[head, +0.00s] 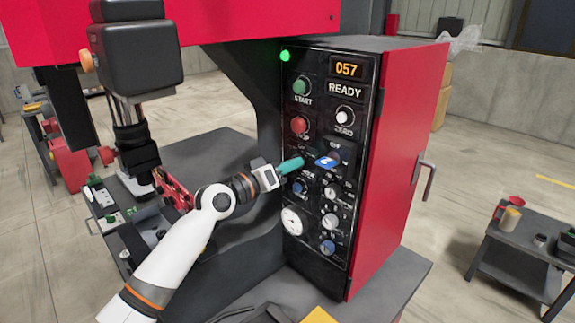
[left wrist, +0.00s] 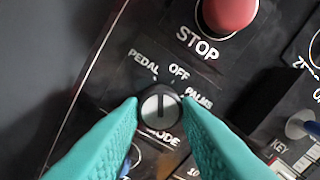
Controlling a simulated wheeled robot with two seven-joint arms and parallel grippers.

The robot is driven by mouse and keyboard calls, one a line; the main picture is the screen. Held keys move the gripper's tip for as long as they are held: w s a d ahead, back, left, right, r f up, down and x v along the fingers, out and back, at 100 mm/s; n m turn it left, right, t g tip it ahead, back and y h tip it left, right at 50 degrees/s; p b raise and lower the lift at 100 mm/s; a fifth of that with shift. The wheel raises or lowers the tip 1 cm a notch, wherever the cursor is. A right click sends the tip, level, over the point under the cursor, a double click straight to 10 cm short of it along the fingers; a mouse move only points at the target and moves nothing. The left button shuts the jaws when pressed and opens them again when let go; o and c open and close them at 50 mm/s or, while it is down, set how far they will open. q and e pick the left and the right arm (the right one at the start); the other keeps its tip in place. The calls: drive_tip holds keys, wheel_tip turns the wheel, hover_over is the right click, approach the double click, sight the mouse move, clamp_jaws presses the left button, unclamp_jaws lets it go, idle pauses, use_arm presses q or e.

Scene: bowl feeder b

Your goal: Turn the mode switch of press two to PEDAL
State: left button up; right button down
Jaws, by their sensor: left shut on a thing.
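In the left wrist view the pointer line stands nearly straight up, seemingly between PEDAL and OFF on the tilted panel. My left gripper (head: 291,165) reaches the panel from the left. Its teal fingers (left wrist: 160,112) are closed on both sides of the knob. In the head view the fingers hide the knob. My right gripper is in neither view.
The red STOP button (head: 299,125) sits just above the switch, with green START (head: 300,87) higher. A blue key tag (head: 326,162) is close to the right of my fingers. The display reads 057 READY.

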use_arm(q)
drive_tip(key=shift+n+p, duration=0.3)
drive_tip(key=shift+n, duration=0.8)
drive_tip(key=o, duration=1)
drive_tip(key=shift+a, duration=0.15)
drive_tip(key=b+v, duration=0.3)
drive_tip(key=v, duration=0.9)
drive_tip(key=shift+s, duration=0.1)
